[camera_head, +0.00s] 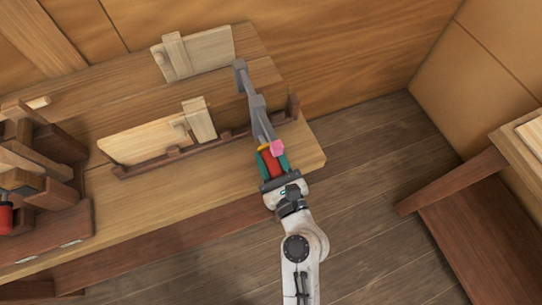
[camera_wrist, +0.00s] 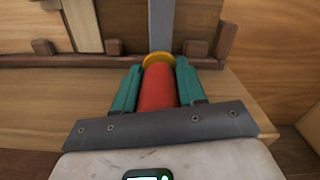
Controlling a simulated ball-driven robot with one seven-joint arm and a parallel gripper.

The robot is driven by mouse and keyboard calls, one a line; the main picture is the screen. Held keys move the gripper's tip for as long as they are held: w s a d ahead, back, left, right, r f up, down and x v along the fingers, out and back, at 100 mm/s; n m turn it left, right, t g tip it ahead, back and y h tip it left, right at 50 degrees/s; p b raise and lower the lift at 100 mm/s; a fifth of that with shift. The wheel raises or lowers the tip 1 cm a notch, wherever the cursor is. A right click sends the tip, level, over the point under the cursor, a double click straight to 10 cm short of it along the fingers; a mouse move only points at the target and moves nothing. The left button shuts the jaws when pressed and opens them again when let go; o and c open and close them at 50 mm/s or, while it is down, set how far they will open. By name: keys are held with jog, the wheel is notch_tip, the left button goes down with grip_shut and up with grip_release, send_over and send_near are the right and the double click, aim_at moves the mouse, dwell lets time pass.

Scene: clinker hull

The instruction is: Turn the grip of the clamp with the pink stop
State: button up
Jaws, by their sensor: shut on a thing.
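The clamp (camera_head: 256,103) is a grey bar clamp lying across the right end of the workbench, with a pink stop (camera_head: 277,147) near its front end. Its red grip (camera_head: 271,166) has a yellow collar (camera_head: 262,148) and points toward me. In the wrist view the red grip (camera_wrist: 158,88) lies between the teal fingers, with the yellow collar (camera_wrist: 157,59) just beyond the fingertips and the grey bar (camera_wrist: 161,25) behind. My gripper (camera_head: 272,162) is shut on the red grip; it also shows in the wrist view (camera_wrist: 157,80). The pink stop is not visible in the wrist view.
The wooden workbench (camera_head: 230,175) carries a dark notched rail (camera_head: 150,170) and pale boards (camera_head: 145,143) left of the clamp. Another pale board (camera_head: 208,52) lies at the back. A dark wooden rack (camera_head: 65,222) stands far left. A second table (camera_head: 525,150) is at right, with open floor between.

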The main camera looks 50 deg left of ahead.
jog(key=shift+f+n, duration=0.1)
jog(key=shift+n, duration=0.3)
